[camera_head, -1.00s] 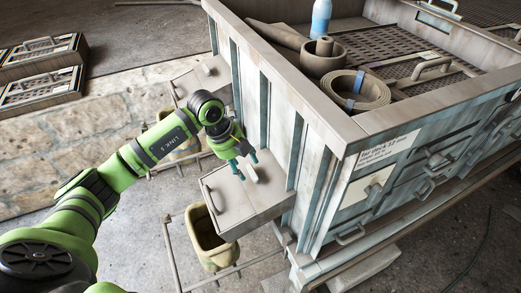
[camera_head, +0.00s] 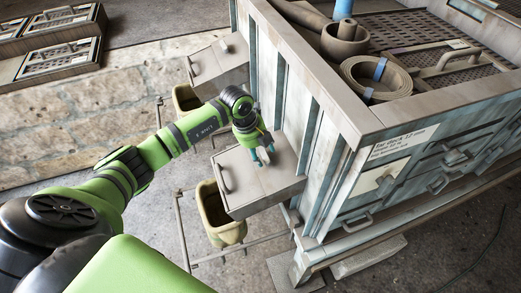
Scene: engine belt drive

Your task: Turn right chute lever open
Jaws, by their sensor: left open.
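The nearer chute, a grey box (camera_head: 262,186), juts from the side of the large bin cabinet, with a dark handle (camera_head: 223,178) on its outer face. My left gripper (camera_head: 263,160) is over the top of this chute, with its teal fingers pointing down and apart. The small pale lever on the chute's top is not clearly seen now; the fingers seem to cover it, and I cannot tell whether they touch it. A second, farther chute (camera_head: 219,62) sticks out behind my left arm. My right gripper is not in view.
A yellowish bucket (camera_head: 222,225) hangs in a thin metal frame below the nearer chute; another (camera_head: 186,100) is under the farther one. The cabinet wall (camera_head: 300,100) rises close to the right of my gripper. Belt rolls (camera_head: 375,82) lie on top.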

